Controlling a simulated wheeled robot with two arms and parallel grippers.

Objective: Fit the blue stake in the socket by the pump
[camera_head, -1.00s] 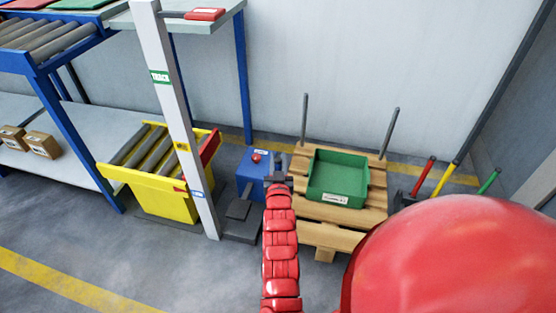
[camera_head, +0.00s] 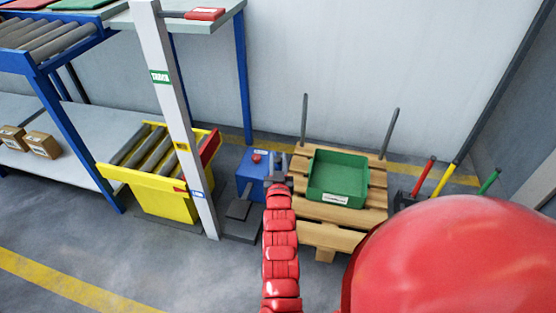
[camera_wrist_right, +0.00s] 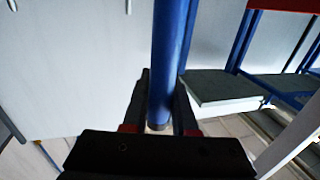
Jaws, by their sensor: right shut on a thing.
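My right gripper (camera_head: 277,165) is shut on the blue stake, between the pump and the pallet's left side. The blue stake (camera_wrist_right: 172,60) runs from the top of the right wrist view down between the fingers (camera_wrist_right: 158,118), with a greyish band at its near end. I cannot make out the stake in the head view. The pump (camera_head: 250,163) is a blue box with a red knob on top, just left of the gripper. The socket by the pump is not discernible; the gripper and arm cover that area. My left gripper is not in view.
A wooden pallet (camera_head: 310,232) carries a green bin (camera_head: 337,180) and two upright grey stakes (camera_head: 304,120). A white post (camera_head: 178,115) and yellow roller stand (camera_head: 160,202) are at left.

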